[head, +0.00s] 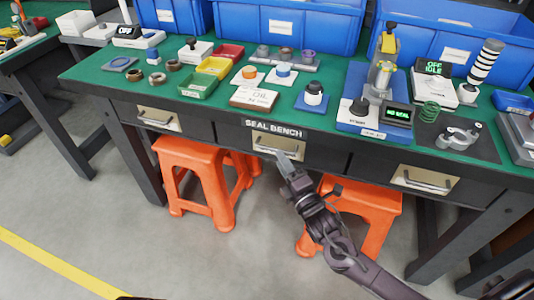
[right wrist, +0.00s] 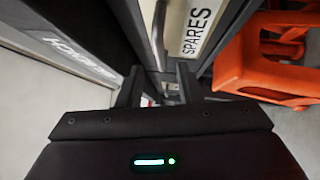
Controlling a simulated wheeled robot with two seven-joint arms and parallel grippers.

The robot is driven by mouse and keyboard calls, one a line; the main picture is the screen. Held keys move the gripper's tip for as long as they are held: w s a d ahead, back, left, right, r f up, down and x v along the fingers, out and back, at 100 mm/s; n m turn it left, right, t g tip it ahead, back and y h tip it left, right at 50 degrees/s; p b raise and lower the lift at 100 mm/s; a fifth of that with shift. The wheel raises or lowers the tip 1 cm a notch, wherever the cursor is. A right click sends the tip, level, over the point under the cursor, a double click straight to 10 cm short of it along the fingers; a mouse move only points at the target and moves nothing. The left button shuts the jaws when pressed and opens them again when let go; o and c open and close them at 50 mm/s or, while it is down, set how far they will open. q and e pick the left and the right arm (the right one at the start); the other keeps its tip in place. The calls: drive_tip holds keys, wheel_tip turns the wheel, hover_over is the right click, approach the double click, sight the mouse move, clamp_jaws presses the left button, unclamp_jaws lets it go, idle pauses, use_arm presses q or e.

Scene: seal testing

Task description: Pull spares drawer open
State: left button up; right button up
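The spares drawer (head: 296,150) is the middle of the bench's drawers, under the "SEAL BENCH" sign, and its front looks flush with the bench. Its pale plate carries a metal bar handle (head: 276,152). In the right wrist view the "SPARES" label (right wrist: 197,28) shows on the plate beside the metal handle (right wrist: 159,35). My right gripper (head: 284,164) is just in front of and below the handle. Its fingers (right wrist: 157,88) stand apart, with the handle beyond the gap; contact cannot be made out. My left gripper is out of view.
Orange stools (head: 198,183) and (head: 370,211) stand under the bench on either side of my right arm. Other handled drawers are at left (head: 159,119) and right (head: 425,180). The green bench top (head: 215,117) holds trays and test parts. The grey floor in front is clear.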

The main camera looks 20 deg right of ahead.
sight(274, 150)
drive_tip(key=x, duration=0.5)
drive_tip(key=shift+w+a+b, duration=0.1)
drive_tip(key=shift+w+b, duration=0.2)
drive_tip(key=shift+w, duration=0.05)
clamp_jaws()
